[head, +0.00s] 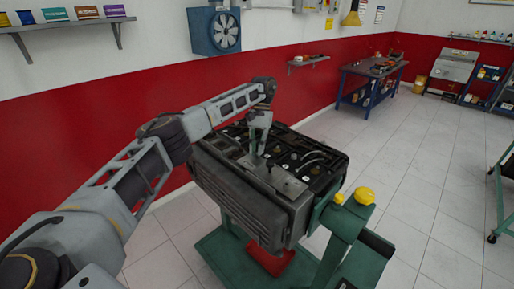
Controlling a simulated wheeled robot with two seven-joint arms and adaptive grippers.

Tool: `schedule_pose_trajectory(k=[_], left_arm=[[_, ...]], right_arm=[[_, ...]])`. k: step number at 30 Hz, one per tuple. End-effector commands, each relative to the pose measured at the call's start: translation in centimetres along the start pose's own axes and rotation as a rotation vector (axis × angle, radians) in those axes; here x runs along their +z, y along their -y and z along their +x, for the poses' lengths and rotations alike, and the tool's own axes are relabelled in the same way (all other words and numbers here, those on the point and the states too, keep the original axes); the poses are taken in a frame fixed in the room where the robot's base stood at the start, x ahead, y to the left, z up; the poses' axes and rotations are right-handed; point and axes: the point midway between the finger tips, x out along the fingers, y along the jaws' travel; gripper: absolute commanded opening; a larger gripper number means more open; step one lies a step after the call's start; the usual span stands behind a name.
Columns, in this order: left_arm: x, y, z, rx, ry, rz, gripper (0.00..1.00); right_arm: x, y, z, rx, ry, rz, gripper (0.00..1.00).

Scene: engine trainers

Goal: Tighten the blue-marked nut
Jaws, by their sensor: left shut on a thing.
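The engine trainer (245,200) is a dark grey block on a green stand, with pipes and fittings on its top. My left arm comes in from the left and bends down over the engine. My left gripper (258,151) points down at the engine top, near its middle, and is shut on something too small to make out. The blue-marked nut cannot be told apart; no blue mark shows on the engine top, and the gripper hides part of it. My right gripper is not in view.
The green stand (345,225) has yellow knobs (364,195) at its right. A blue workbench (370,82) with items stands against the back wall. A green frame (500,195) is at the right edge. The tiled floor (420,170) right of the engine is clear.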

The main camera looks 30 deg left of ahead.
Motion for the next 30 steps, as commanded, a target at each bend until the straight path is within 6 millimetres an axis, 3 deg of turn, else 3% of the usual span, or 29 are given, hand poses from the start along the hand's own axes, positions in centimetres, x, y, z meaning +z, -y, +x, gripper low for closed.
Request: schedule_pose_trajectory(k=[1,6,20,30], left_arm=[[0.0,0.0,-0.2,0.001,-0.004,-0.001,0.19],[0.0,0.0,-0.1,0.001,-0.002,-0.001,0.38],[0.0,0.0,-0.2,0.0,0.0,-0.001,0.38],[0.0,-0.1,-2.2,0.001,-0.002,-0.001,0.38]], right_arm=[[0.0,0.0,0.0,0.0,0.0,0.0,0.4],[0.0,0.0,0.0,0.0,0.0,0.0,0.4],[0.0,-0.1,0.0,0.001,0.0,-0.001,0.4],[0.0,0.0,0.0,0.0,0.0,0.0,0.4]])
